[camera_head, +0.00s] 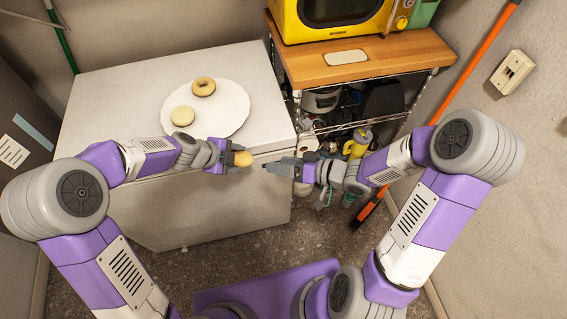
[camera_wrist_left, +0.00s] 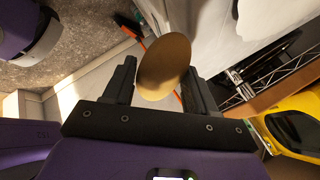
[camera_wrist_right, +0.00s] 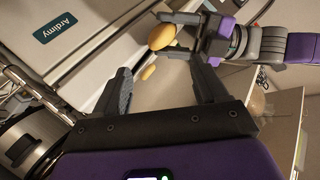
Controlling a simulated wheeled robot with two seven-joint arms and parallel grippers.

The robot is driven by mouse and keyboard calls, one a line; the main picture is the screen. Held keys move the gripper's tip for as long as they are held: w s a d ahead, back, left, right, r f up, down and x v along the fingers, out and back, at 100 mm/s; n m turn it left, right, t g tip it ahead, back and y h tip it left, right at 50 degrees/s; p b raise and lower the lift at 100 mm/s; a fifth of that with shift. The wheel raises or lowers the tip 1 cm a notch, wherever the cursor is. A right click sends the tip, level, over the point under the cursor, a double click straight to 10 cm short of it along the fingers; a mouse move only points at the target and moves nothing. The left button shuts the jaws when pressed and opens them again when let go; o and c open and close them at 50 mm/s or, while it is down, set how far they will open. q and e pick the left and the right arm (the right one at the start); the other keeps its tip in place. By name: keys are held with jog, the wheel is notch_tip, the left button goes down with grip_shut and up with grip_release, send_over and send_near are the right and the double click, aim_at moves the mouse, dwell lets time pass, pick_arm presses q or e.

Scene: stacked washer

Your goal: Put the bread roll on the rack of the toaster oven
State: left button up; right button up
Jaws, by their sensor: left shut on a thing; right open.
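The tan oval bread roll (camera_head: 243,159) is in my left gripper (camera_head: 236,158), held in front of the white appliance's front edge. In the left wrist view the roll (camera_wrist_left: 164,67) sits between the two fingers. My right gripper (camera_head: 281,166) is open and empty, just right of the roll and pointing toward it. The roll also shows in the right wrist view (camera_wrist_right: 161,37), beyond the right fingers. The yellow toaster oven (camera_head: 289,25) stands on the wooden shelf at the top of the head view, cut off by the frame. Its rack is not visible.
A white plate (camera_head: 232,108) with a ring-shaped bagel (camera_head: 203,86) and a pale round bun (camera_head: 182,116) lies on the white appliance (camera_head: 110,100). A small pale board (camera_head: 347,57) lies on the wooden shelf (camera_head: 395,57). Cluttered wire shelves lie below; an orange pole (camera_head: 470,69) leans right.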

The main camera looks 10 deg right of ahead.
aim_at(248, 159)
jog(key=x, duration=1.1)
jog(key=shift+w+a+r, duration=0.1)
jog(key=shift+a+r, duration=0.1)
jog(key=shift+a, duration=0.25)
jog(key=c, duration=0.7)
pick_arm(q)
jog(key=o, duration=1.1)
pick_arm(e)
jog(key=shift+a+r, duration=0.1)
jog(key=c, duration=0.3)
pick_arm(q)
jog(key=shift+o, duration=0.2)
pick_arm(e)
jog(key=shift+c, duration=0.2)
